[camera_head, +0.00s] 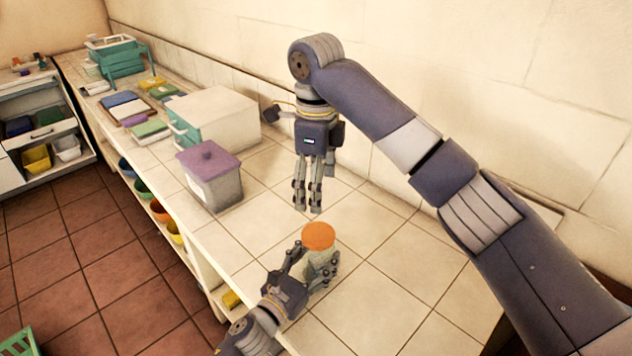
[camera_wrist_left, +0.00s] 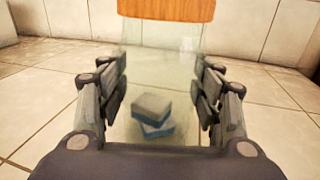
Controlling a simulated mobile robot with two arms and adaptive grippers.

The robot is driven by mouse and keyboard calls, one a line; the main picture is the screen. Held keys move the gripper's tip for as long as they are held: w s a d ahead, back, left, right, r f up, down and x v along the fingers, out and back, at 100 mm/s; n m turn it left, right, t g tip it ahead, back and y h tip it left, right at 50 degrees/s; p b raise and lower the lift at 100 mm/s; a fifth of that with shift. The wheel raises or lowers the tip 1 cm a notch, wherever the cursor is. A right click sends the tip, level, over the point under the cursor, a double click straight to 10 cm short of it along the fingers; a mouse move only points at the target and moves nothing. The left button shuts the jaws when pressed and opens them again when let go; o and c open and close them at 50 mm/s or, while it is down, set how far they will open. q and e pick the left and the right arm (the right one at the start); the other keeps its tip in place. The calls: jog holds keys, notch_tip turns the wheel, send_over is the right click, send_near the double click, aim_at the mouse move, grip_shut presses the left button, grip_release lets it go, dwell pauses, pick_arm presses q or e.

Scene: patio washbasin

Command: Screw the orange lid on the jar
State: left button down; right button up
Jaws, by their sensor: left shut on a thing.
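A clear, pale green jar (camera_head: 318,262) stands upright on the tiled counter. The orange lid (camera_head: 318,236) sits on its mouth and looks level; whether its thread is engaged I cannot tell. My left gripper (camera_head: 310,272) is shut on the jar's body from the front left. In the left wrist view the jar (camera_wrist_left: 160,75) is between the fingers, with the lid (camera_wrist_left: 165,9) at the top edge. My right gripper (camera_head: 309,200) points down, empty, above and behind the lid and apart from it. Its fingers are close together, and their opening is unclear.
Blue and white blocks (camera_wrist_left: 152,112) show through the jar's glass. A grey canister with a purple lid (camera_head: 210,178) and a white box (camera_head: 218,115) stand to the left on the counter (camera_head: 385,300). A wall is behind. The counter right of the jar is clear.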

dwell(0.3)
pick_arm(q)
jog(key=shift+c, duration=2)
grip_release()
jog(key=v, duration=1.2)
jog(key=shift+f, duration=0.1)
